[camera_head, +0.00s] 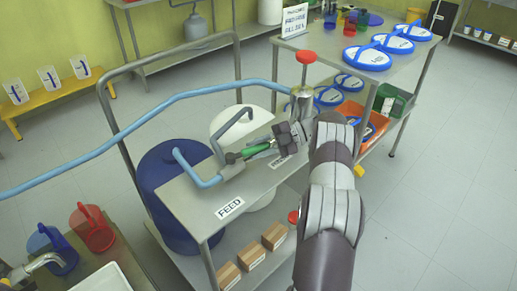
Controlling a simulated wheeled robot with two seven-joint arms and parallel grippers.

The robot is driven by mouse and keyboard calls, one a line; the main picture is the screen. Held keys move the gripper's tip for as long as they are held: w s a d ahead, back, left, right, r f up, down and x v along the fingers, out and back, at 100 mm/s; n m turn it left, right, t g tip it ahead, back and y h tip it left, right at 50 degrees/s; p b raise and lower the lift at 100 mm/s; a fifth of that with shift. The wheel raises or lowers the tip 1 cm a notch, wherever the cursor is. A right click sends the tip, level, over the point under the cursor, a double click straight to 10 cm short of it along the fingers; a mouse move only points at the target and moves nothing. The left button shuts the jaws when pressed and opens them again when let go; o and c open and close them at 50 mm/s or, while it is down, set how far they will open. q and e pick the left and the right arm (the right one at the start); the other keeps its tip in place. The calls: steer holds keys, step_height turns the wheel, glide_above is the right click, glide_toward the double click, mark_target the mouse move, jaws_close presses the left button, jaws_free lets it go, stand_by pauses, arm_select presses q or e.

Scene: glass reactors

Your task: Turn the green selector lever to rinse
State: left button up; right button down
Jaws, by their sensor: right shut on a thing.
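The green selector lever (257,149) sits on a valve on the steel cart top, in the middle of the view. It points to the right, toward my right gripper (272,147), whose fingers are shut on it. A "FEED" label (230,207) lies on the cart's near left part. A second label (281,160) lies beside the gripper, partly hidden by it, and I cannot read it. My left gripper is not in view.
A light blue hose (150,112) crosses above the cart from the left. A red-knobbed metal post (305,58) stands close to my right wrist. A blue drum (165,190) and white vessel (228,122) stand behind the cart. Open floor lies at right.

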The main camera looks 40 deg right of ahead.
steer(key=c, duration=0.9)
jaws_free()
